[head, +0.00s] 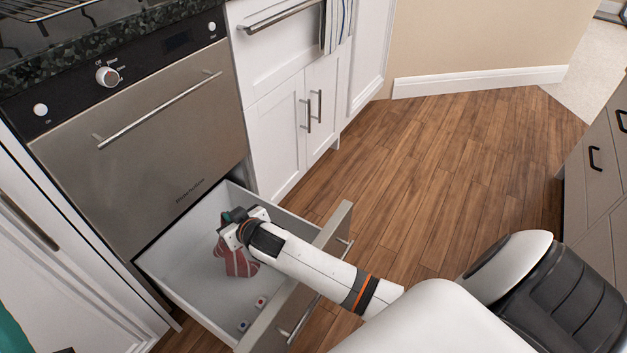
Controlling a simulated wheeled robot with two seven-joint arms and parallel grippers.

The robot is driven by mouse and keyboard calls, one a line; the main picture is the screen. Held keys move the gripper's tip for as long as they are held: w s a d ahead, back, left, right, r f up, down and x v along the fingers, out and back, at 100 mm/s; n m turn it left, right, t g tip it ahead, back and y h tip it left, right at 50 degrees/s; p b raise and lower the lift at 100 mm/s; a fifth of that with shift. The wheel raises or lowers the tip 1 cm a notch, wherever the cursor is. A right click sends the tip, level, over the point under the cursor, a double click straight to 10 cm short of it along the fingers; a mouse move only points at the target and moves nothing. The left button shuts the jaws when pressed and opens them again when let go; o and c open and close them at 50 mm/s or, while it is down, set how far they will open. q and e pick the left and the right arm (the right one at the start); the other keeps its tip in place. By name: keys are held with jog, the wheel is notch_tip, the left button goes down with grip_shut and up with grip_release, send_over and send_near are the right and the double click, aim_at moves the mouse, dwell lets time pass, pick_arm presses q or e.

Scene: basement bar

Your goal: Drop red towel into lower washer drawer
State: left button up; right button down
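The lower washer drawer (178,283) is pulled open below the steel front panel. My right arm reaches over the drawer's front from the right. My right gripper (231,230) is inside the drawer opening, at the top of the red towel (238,264). The towel is striped and bunched at the gripper, and hangs down from it into the drawer. The gripper looks shut on the towel, though its fingertips are partly hidden. I cannot tell whether the towel's lower end touches the drawer floor. My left gripper is not in view.
Two small coloured blocks lie in the drawer near its front, one reddish (260,301) and one dark blue (243,325). The drawer front (324,232) stands out over the wood floor. White cabinets (290,125) stand beyond, grey drawers (597,160) at right. The floor between is clear.

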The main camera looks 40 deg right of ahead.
jog(key=shift+c, duration=1.4)
grip_release()
